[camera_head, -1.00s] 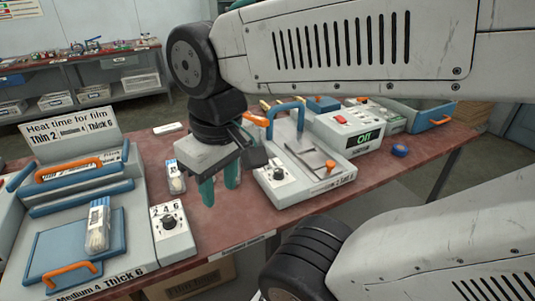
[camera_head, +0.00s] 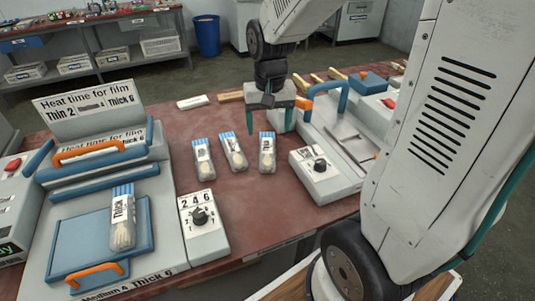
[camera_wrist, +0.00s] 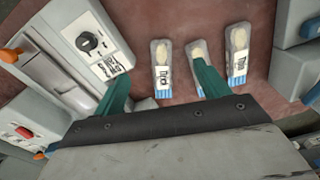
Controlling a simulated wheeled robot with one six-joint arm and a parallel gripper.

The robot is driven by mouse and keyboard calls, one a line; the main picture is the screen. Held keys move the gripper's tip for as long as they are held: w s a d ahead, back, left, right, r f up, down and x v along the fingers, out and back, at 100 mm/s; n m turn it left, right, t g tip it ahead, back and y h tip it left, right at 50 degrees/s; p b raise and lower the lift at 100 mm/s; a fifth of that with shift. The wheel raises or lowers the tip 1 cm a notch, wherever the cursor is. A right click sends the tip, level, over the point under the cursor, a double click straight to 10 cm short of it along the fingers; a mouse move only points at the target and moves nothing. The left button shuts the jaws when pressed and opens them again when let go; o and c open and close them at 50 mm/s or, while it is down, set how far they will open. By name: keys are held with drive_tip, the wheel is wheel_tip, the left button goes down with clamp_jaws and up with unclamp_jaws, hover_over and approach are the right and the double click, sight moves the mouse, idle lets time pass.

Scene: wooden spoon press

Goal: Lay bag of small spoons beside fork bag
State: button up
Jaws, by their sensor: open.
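Three clear bags with blue-striped ends lie in a row on the red table: a left bag (camera_head: 202,160), a middle bag (camera_head: 233,152) and a right bag (camera_head: 267,152). In the wrist view they appear in reverse order, with the right bag (camera_wrist: 161,68) labelled Thick and the left bag (camera_wrist: 237,52) seemingly Thin. Pale utensils show inside; I cannot tell which are forks or small spoons. Another bag (camera_head: 122,220) lies on the left press. My gripper (camera_head: 269,120) is open and empty, fingers down, behind the right bag. One green finger partly covers the middle bag (camera_wrist: 195,48) in the wrist view.
The left press (camera_head: 75,235) with its dial box (camera_head: 203,225) stands left of the row. Another press (camera_head: 340,150) with a dial stands close on the right. A white block (camera_head: 193,102) lies behind the bags. Table in front of the row is clear.

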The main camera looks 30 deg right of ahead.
drive_tip(key=m, duration=0.2)
approach(267, 153)
drive_tip(key=shift+s+f, duration=0.5)
drive_tip(key=shift+f, duration=0.1)
drive_tip(key=f, duration=0.5)
drive_tip(key=w+f, duration=0.1)
drive_tip(key=f, duration=0.2)
drive_tip(key=shift+f, duration=0.15)
drive_tip(key=c, duration=1.1)
drive_tip(key=shift+c, duration=0.2)
